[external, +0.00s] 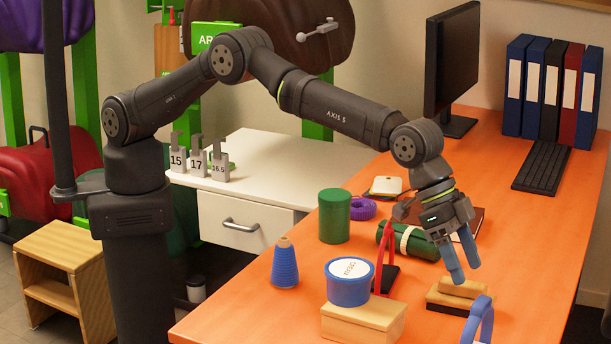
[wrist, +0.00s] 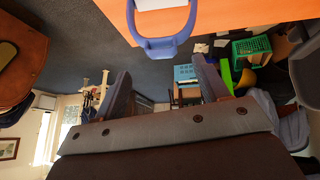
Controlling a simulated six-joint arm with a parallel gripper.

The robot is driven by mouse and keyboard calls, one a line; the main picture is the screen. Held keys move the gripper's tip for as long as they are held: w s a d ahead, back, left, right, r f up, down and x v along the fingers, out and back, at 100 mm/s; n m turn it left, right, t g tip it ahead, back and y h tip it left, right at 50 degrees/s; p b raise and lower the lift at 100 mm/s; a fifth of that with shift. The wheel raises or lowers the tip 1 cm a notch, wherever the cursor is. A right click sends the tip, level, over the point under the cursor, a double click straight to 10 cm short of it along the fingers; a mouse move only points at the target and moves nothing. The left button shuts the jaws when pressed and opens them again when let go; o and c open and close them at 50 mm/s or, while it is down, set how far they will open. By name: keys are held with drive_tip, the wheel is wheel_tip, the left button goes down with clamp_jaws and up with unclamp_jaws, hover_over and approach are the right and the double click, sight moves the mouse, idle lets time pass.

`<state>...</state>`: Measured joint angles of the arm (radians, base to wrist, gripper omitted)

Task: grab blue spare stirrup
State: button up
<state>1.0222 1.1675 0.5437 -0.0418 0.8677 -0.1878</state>
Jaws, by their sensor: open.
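The blue stirrup (external: 484,303) is at the bottom edge of the external view, near the front of the orange table, partly cut off by the frame. In the wrist view a blue loop, the same stirrup (wrist: 162,45), hangs at the top centre against the orange surface, with a pale part inside its upper end. My gripper (external: 465,272) is above the table, behind and slightly left of the stirrup in the external view. Its two fingers are apart and empty, as the wrist view also shows (wrist: 165,85). The stirrup lies beyond the fingertips and is not between them.
A wooden brush (external: 460,295) lies below my gripper. A keyboard (external: 541,168) lies behind.

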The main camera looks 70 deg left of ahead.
sight(481, 299)
drive_tip(key=shift+x, duration=2.85)
drive_tip(key=shift+w+d+r, duration=0.1)
drive_tip(key=shift+w+d, duration=0.05)
drive_tip(key=shift+w, duration=0.05)
clamp_jaws()
